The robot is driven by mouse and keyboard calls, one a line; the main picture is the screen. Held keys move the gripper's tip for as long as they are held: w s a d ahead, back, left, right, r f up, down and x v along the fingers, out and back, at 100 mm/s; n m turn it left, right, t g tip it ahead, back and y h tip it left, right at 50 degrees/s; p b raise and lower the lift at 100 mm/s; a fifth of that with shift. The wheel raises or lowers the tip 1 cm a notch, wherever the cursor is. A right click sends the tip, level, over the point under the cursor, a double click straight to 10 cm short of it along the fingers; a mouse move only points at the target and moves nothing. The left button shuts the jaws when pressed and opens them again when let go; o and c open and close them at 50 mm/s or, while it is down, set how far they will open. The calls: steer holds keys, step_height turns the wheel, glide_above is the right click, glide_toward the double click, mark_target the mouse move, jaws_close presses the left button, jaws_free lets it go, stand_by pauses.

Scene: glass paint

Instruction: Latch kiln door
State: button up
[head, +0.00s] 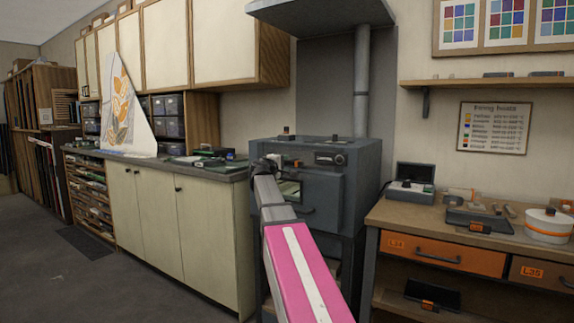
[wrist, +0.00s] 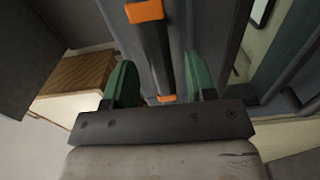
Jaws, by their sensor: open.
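The grey kiln (head: 345,155) stands against the wall in the head view. Its front door (head: 328,195) has a small window (head: 290,190) and a dark handle (head: 305,211). The door looks near its frame, but I cannot tell whether it is fully shut. My arm hides part of the kiln's left front. My gripper (wrist: 161,65) is open, with its green fingers on either side of a dark bar (wrist: 152,55) with orange marks, seen in the wrist view. The bar looks like a latch lever. I cannot tell whether the fingers touch it.
A workbench (head: 450,220) with orange drawers, boxes and a white round container (head: 549,224) stands right of the kiln. A counter with pale cabinets (head: 150,208) stands to the left. A flue pipe (head: 361,80) rises above the kiln. The floor (head: 60,285) at left is mostly clear.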

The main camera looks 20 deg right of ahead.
steer(key=shift+x, duration=1.35)
jaws_close()
